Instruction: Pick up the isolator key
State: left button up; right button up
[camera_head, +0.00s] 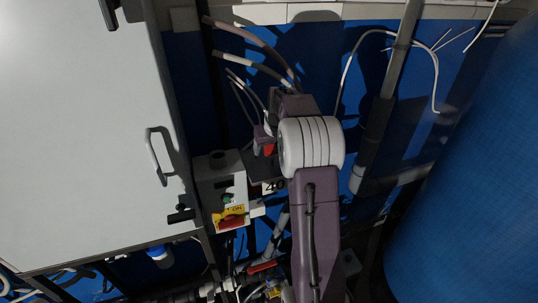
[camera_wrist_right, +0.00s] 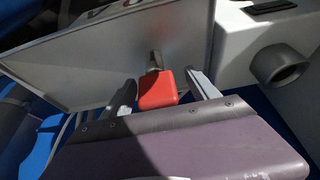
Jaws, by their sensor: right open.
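The isolator key has a red block-shaped head (camera_wrist_right: 157,90) and a short metal shaft pointing away from me, in the middle of the right wrist view. My right gripper (camera_wrist_right: 161,80) is open, with one finger on each side of the red head. Gaps show between the fingers and the head. In the head view my right gripper (camera_head: 259,148) is beside a small red piece (camera_head: 269,150), which looks like the same key, partly hidden by my arm. What holds the key is hard to tell. My left gripper is not in view.
A grey control box (camera_head: 207,187) with a red handle on a yellow plate (camera_head: 231,217) stands just left of my right gripper. A large pale cabinet door (camera_head: 80,130) fills the left. Cables hang above, and a blue tank (camera_head: 480,180) stands at right.

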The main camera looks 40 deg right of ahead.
jog(key=shift+s+p+x, duration=0.25)
jog(key=shift+p+x, duration=0.2)
jog(key=shift+x, duration=0.65)
jog(key=shift+s+d+f, duration=0.1)
jog(key=shift+s+f, duration=0.2)
jog(key=shift+f, duration=0.05)
jog(key=shift+w+f, duration=0.1)
jog(key=shift+w, duration=0.2)
jog(key=c, duration=0.9)
grip_shut()
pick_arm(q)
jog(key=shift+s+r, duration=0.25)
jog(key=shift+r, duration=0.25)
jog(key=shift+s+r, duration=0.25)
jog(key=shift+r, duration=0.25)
pick_arm(e)
jog(key=shift+s, duration=0.1)
